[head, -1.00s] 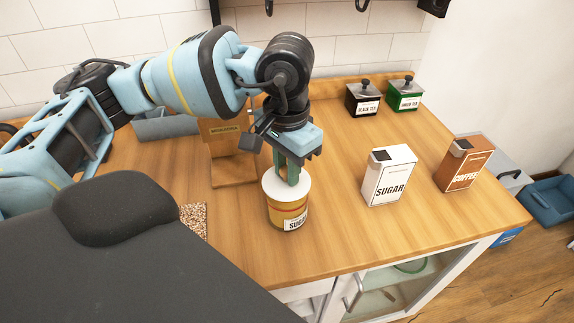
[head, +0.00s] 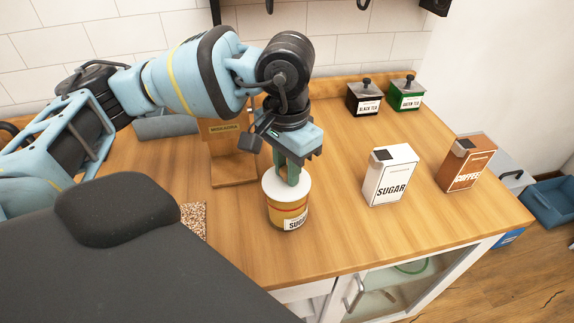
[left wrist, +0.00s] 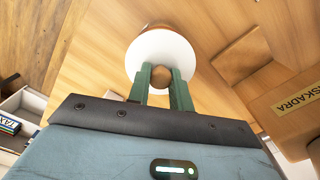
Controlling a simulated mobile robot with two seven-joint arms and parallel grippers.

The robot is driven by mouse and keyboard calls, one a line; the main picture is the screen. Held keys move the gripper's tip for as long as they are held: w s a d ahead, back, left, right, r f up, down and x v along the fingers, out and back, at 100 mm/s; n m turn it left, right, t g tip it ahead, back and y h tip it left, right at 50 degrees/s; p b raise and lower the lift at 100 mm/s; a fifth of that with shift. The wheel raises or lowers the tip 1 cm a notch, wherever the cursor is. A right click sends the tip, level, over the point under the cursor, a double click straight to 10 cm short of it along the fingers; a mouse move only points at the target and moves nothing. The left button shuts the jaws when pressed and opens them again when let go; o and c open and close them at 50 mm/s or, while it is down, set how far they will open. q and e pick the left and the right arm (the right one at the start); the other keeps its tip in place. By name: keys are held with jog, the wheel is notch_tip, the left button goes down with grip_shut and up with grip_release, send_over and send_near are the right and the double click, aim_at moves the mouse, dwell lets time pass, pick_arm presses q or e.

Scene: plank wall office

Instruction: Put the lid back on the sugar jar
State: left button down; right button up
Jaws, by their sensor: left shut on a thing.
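The sugar jar (head: 288,214) stands upright on the wooden counter, a round yellow-brown jar with a label reading SUGAR, partly cut off from view. The white lid (head: 276,187) lies on top of the jar and looks level. In the left wrist view the white lid (left wrist: 142,52) shows as a disc with a round wooden knob (left wrist: 160,76). My left gripper (head: 291,182) points down from above and is shut on the knob; its green fingers (left wrist: 162,86) stand on either side of it. Whether the lid is fully seated I cannot tell. My right gripper is not in view.
A white SUGAR box (head: 390,178) and a brown COFFEE box (head: 467,166) stand to the right. Black tea (head: 365,98) and green tea (head: 406,94) canisters stand at the back. A wooden stand (head: 232,160) is behind the jar. Counter between jar and boxes is clear.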

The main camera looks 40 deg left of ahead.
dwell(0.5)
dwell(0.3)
pick_arm(q)
jog(key=c, duration=1.2)
grip_release()
jog(key=o, duration=0.5)
